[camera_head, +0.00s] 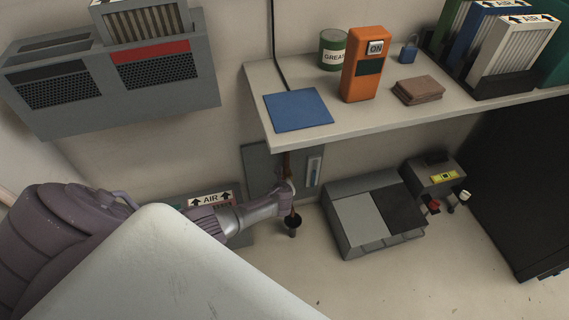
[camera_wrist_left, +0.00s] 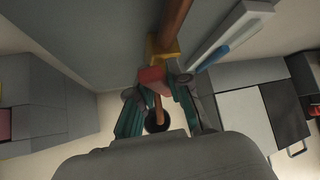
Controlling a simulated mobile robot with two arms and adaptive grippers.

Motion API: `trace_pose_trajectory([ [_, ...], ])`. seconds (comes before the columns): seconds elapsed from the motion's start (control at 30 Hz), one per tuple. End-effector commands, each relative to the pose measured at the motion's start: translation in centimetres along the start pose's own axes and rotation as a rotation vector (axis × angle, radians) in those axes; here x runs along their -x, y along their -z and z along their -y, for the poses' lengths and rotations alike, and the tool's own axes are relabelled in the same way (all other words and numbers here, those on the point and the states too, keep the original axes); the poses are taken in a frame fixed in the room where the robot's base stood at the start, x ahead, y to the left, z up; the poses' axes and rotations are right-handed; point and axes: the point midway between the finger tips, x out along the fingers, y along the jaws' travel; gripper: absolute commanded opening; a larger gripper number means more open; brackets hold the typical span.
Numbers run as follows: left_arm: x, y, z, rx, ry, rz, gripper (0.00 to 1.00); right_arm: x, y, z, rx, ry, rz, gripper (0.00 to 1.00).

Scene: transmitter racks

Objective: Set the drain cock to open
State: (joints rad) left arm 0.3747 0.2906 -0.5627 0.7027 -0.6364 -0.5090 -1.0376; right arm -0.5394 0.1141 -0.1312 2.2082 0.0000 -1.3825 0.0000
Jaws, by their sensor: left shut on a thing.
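The drain cock sits low on a brown copper pipe (camera_head: 286,163) that runs down a grey panel under the shelf. In the left wrist view its brass body (camera_wrist_left: 163,47) and red handle (camera_wrist_left: 152,77) show at the pipe's lower end. My left gripper (camera_wrist_left: 158,88) has its teal fingers on both sides of the red handle and is shut on it. In the head view this gripper (camera_head: 285,196) hides most of the cock. A black funnel (camera_head: 293,221) stands below the cock. My right gripper is not in view.
A gauge with a blue strip (camera_head: 313,171) is on the panel just right of the pipe. A grey box (camera_head: 372,213) stands on the floor to the right. The shelf (camera_head: 350,118) overhangs from above, carrying a blue mat (camera_head: 297,110) and an orange device (camera_head: 364,65).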

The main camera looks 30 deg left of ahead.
Motion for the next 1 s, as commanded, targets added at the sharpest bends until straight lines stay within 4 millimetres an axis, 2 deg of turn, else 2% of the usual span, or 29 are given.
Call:
trace_pose_trajectory([
  [0.1,0.2,-0.3,0.7,-0.04,-0.039,0.002,0.0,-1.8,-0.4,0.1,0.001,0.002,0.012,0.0],
  [0.3,0.1,-0.2,1.2,-0.114,-0.111,0.003,0.0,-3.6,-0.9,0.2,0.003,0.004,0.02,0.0],
  [1.0,-0.1,0.0,1.8,-0.216,-0.211,0.003,0.0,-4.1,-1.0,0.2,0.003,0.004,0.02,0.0],
])
